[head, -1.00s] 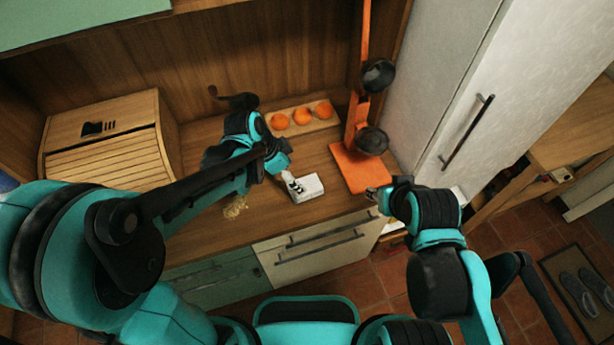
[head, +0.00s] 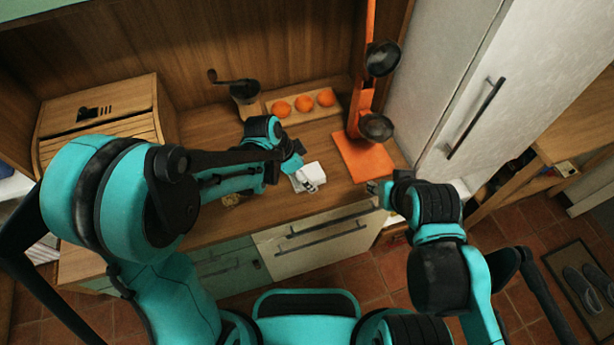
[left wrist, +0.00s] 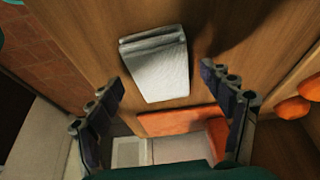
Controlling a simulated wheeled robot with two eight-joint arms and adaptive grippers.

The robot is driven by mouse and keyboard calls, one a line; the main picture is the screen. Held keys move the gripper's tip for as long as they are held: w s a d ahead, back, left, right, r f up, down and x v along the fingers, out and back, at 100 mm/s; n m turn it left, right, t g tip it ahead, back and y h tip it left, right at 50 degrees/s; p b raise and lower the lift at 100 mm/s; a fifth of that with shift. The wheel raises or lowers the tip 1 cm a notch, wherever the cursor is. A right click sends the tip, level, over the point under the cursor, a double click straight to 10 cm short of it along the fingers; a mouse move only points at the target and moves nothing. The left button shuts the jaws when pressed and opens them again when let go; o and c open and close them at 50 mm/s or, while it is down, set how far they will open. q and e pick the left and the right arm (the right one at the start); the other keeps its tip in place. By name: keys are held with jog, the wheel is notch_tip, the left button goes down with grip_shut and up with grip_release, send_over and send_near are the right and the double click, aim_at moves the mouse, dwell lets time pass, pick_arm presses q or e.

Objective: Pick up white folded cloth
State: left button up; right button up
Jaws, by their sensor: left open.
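The white folded cloth (head: 312,174) lies on the wooden counter near its front edge. In the left wrist view the cloth (left wrist: 156,66) shows whole, lying flat, beyond the fingertips and between their lines.
An orange stand (head: 364,160) with dark pans (head: 376,127) is right of the cloth. Oranges (head: 304,103) sit on a wooden tray behind it. A dark grinder-like object (head: 244,92) and a wooden bread box (head: 95,122) stand further left. A white fridge (head: 440,80) bounds the right.

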pick_arm(q)
jog(key=shift+f+b, duration=0.3)
dwell(0.4)
jog(key=c, duration=1.2)
